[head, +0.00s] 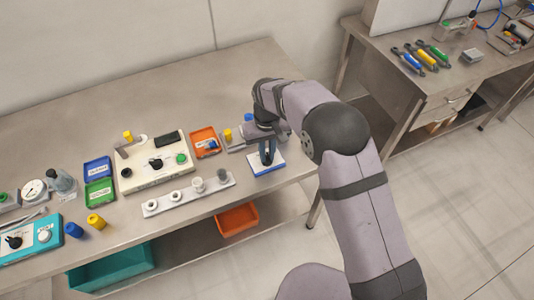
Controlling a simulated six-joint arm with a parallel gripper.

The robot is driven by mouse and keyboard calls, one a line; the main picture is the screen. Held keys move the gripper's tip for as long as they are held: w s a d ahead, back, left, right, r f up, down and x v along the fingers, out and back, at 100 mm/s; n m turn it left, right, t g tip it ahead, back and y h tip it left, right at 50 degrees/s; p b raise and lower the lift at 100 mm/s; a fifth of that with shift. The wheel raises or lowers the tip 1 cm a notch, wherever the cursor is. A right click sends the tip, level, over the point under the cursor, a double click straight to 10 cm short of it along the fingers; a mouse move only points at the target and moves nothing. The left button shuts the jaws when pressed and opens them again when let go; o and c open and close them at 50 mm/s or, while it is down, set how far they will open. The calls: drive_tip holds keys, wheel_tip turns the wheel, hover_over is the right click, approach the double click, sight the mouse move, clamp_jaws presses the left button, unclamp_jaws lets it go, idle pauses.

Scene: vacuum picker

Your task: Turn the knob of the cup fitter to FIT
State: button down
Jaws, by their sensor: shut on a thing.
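My gripper (267,155) points down over a small white and blue block (262,168) near the table's front right. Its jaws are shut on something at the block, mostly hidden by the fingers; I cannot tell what. A cream box (130,180) with a black knob (155,163) and a green button (181,158) sits left of my gripper, apart from it. A teal device (30,248) with a black knob (14,242) stands at the far left. No label is readable, so I cannot tell which is the cup fitter, nor its knob's setting.
A pale rail (190,195) with several small round pieces lies before the cream box. Blue (97,169) and green (100,193) trays stand left of it, an orange tray (205,142) right. Loose blue (73,230) and yellow (96,221) cylinders stand front left. The back of the table is clear.

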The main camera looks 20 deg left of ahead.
sight(267, 157)
drive_tip(key=n+b, duration=0.1)
drive_tip(key=n, duration=0.4)
drive_tip(key=shift+r+n, duration=0.1)
drive_tip(key=shift+n, duration=0.3)
drive_tip(key=shift+w, duration=0.1)
drive_tip(key=c, duration=1.8)
unclamp_jaws()
drive_tip(key=shift+o, duration=0.2)
drive_tip(key=shift+r, duration=0.1)
drive_tip(key=shift+r+b, duration=1.2)
drive_tip(key=shift+r, duration=2.35)
